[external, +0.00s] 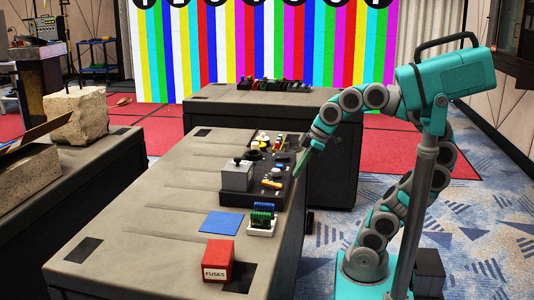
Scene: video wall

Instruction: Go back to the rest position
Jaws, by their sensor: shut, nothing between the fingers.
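My teal and grey arm reaches left from its column over the right edge of the near table (150,205). My gripper (301,163) is at the end of the arm, pointing down and left beside the dark control panel (268,185). The gripper is small in this view; it is shut and nothing shows in it. I cannot tell whether it touches the panel. The panel carries a grey box (237,176) and several coloured knobs and buttons.
A red fuses box (219,260), a blue sheet (222,222) and a white holder with green parts (262,219) stand on the near table. Another table (270,100) is behind. A side table with stone blocks (76,115) is at left. Patterned floor around my base looks clear.

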